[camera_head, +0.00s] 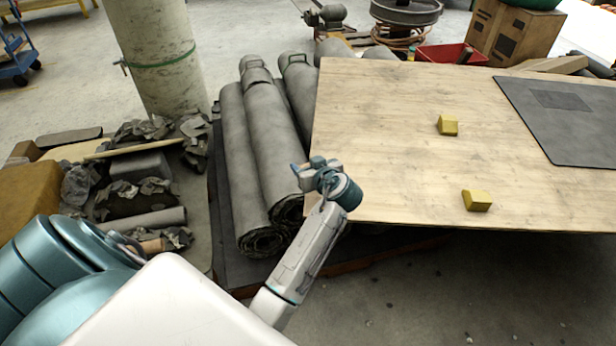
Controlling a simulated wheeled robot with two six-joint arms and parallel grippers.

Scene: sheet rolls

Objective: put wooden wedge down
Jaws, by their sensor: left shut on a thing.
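Two small yellow wooden wedges lie on the wooden board: the far wedge (447,125) and the near wedge (477,201) close to the board's front edge. My left gripper (303,172) is at the board's left edge, beside the grey rolls, well to the left of both wedges. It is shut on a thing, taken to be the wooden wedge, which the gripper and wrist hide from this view. I cannot tell whether that thing touches anything below. My right gripper is not in view.
The wooden board (385,150) has wide bare room left of the wedges. A dark mat (570,125) covers its right side. Several grey sheet rolls (265,125) lie left of it on a dark pallet. A pillar (155,55) and scrap pile (135,180) stand further left.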

